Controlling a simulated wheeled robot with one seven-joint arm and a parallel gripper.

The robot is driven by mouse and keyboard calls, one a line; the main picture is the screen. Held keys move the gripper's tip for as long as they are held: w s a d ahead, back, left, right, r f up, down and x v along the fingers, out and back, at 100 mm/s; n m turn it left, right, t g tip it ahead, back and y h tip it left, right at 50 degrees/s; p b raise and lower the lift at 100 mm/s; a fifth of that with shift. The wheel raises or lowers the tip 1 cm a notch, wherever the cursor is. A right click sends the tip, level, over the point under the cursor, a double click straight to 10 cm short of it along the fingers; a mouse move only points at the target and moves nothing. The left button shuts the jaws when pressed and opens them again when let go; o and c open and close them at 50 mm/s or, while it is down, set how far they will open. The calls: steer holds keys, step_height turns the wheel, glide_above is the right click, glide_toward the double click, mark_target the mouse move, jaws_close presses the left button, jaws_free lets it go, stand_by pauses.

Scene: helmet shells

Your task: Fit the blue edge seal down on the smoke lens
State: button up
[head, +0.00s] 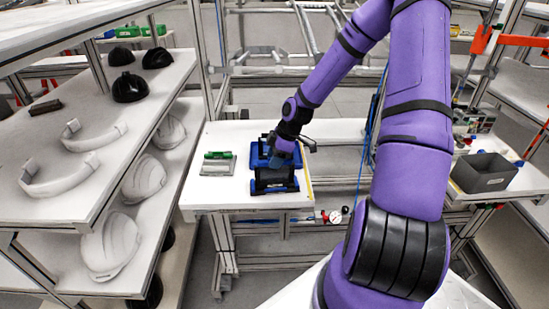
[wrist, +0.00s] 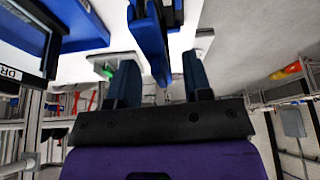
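A blue edge-shaped piece (wrist: 150,40), which looks like the edge seal, shows in the wrist view between the two fingers of my gripper (wrist: 160,75). The fingers are apart, with a gap on each side of the blue piece. In the head view my gripper (head: 283,155) reaches down over a dark stand with blue feet (head: 268,190) on the white table, and partly hides it. I cannot tell for certain which part is the smoke lens.
The white table (head: 210,190) holds a grey plate with a green top (head: 218,163), left of the stand. A shelf (head: 100,100) with helmet shells stands at the left. A grey bin (head: 485,172) sits on a bench at the right. The table's front left is clear.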

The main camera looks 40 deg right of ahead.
mark_target(286, 161)
steer(key=v, duration=1)
steer(key=shift+d+r, duration=0.2)
steer(key=shift+r, duration=0.15)
steer(key=shift+a, duration=0.1)
steer(key=s+a+r+m+h, duration=0.3)
steer(key=s+a+r, duration=0.25)
steer(key=r, duration=0.35)
steer(key=s+a+r+m+h, duration=0.35)
steer(key=s+a+r, duration=0.2)
steer(key=r, duration=0.25)
steer(key=s+a+r+m+t+y, duration=0.1)
steer(key=s+a+r+m, duration=0.1)
steer(key=s+r, duration=0.2)
steer(key=s+a+r+m+t+y, duration=0.1)
steer(key=s+a+r+m+t, duration=0.1)
steer(key=s, duration=0.7)
steer(key=shift+s+a+r+m+y, duration=0.3)
steer(key=shift+a+r+m, duration=0.55)
steer(key=shift+r, duration=0.5)
